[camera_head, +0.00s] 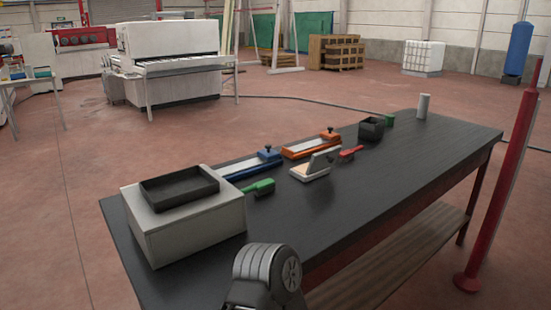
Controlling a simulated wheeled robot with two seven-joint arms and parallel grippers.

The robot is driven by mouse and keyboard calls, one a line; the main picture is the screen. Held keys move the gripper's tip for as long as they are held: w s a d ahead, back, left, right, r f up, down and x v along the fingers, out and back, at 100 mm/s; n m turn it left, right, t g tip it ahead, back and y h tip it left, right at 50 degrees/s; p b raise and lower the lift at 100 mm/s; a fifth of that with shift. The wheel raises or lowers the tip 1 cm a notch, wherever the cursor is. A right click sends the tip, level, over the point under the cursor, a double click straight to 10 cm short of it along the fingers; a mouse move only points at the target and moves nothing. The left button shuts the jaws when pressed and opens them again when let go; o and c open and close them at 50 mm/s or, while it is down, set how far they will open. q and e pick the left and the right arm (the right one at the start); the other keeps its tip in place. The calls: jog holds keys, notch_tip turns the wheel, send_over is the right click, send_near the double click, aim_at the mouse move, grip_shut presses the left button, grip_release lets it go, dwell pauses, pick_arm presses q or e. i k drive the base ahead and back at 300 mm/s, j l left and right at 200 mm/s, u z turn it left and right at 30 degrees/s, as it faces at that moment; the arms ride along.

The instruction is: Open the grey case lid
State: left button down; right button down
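A small grey case (312,170) sits near the middle of the black-topped table (390,185). Its lid (326,158) stands tilted up at the back right, and a pale inside shows at the front left. How far the lid is open is hard to tell at this size. Neither gripper shows in the head view. A dark, rounded link of mine rises at the bottom centre, in front of the table's near edge and apart from the case.
A pale box (190,235) with a black tray (178,200) on top stands at the table's left end. A green-handled brush (259,187), blue tool (252,164), orange tool (311,145) and red brush (350,154) lie around the case. A red post (505,190) stands right.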

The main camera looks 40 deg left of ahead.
aim_at(320, 161)
jog(key=i+l+u, duration=0.7)
jog(key=l+u, duration=0.15)
jog(key=l, duration=0.2)
